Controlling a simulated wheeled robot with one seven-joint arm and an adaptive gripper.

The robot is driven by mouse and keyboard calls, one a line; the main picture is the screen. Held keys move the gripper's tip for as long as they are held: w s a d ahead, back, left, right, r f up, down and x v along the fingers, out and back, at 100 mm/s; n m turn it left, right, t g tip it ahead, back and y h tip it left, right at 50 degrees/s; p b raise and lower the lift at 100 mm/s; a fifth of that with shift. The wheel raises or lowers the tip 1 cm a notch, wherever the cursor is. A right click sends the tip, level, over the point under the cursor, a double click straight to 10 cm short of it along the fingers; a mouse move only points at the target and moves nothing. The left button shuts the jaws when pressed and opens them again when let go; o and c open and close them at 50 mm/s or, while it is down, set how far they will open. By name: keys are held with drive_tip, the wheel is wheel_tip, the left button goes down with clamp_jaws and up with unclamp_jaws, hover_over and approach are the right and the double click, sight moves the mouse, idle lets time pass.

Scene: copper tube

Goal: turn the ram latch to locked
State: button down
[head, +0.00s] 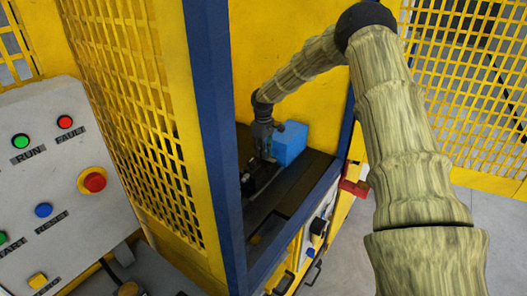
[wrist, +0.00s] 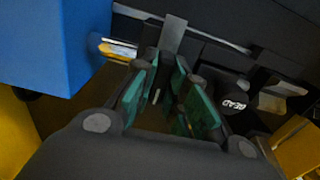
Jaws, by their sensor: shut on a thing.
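My gripper (head: 262,148) reaches into the yellow and blue machine bay, just left of a blue block. In the wrist view its teal-padded fingers (wrist: 168,72) are closed around the near end of a flat grey bar (wrist: 173,36), which looks like the ram latch's handle. The bar points away from the fingers, over a dark rail. I cannot read whether the latch stands at locked. In the head view the latch is hidden by my gripper and too small to make out.
The blue block (head: 291,143) stands close beside my gripper. A shiny copper-coloured piece (wrist: 118,49) and a dark round part with white lettering (wrist: 234,105) lie near the fingers. A blue post (head: 214,130) and yellow mesh (head: 130,90) bound the bay. A button panel (head: 55,185) stands left.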

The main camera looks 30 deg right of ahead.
drive_tip(key=shift+m, duration=0.3)
drive_tip(key=m+b, duration=0.1)
drive_tip(key=m, duration=0.2)
drive_tip(key=shift+m+b, duration=0.35)
drive_tip(key=shift+m, duration=0.05)
drive_tip(key=m+b, duration=0.1)
drive_tip(key=m, duration=0.3)
drive_tip(key=shift+d+m, duration=0.1)
drive_tip(key=shift+m, duration=0.2)
drive_tip(key=m, duration=0.4)
drive_tip(key=shift+b, duration=0.35)
drive_tip(key=shift+m, duration=2.5)
drive_tip(key=c, duration=1.4)
unclamp_jaws()
drive_tip(key=shift+r, duration=0.1)
drive_tip(key=shift+c, duration=0.2)
